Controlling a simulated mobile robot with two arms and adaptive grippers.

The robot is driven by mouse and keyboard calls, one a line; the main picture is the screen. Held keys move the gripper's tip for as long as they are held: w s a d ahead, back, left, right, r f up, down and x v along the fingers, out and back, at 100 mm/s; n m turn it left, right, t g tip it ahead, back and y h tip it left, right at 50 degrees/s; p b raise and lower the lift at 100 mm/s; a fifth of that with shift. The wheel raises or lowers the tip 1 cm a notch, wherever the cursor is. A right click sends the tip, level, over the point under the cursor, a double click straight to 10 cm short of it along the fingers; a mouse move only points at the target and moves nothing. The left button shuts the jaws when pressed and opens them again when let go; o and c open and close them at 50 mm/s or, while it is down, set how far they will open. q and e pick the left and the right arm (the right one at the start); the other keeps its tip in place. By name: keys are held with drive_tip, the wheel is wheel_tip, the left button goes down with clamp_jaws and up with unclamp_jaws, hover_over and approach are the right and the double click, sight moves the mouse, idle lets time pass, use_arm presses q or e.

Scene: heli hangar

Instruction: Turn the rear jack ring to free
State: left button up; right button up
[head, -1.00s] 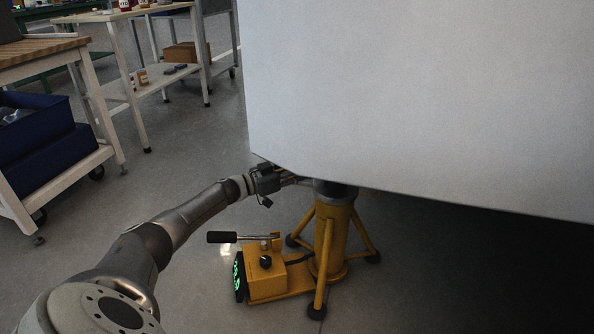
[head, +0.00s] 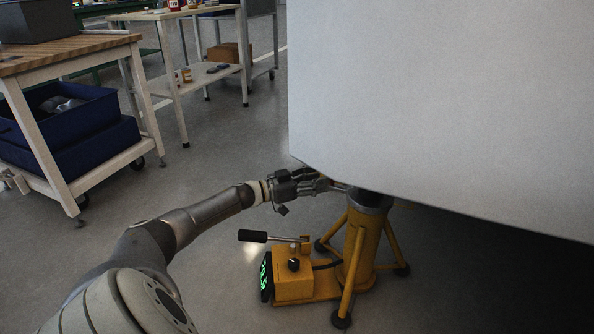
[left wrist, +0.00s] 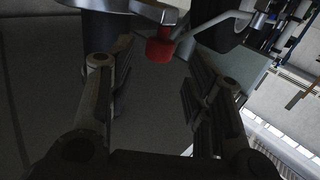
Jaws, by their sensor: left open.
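The yellow tripod jack (head: 358,255) stands on the floor under the lower edge of the big white body (head: 440,100). Its dark grey collar (head: 372,201) sits at the top, partly hidden by that body. My left gripper (head: 326,182) is open, just left of the collar. In the left wrist view, my left gripper (left wrist: 165,88) has its two fingers spread with nothing between them. A red-tipped lever (left wrist: 160,48) shows just beyond the fingertips, beside a grey cylinder (left wrist: 106,22). I cannot read any ring marking. My right gripper is not in view.
A yellow pump box (head: 293,288) with a black-gripped handle (head: 253,236) and green display sits at the jack's foot, below my left arm. A wooden-topped cart (head: 60,60) with blue bins and a white table (head: 180,75) stand at left. The floor between is clear.

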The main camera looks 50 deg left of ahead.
use_arm(q)
drive_tip(key=v, duration=0.6)
drive_tip(key=shift+s, duration=0.2)
drive_tip(key=shift+a, duration=0.15)
idle(0.4)
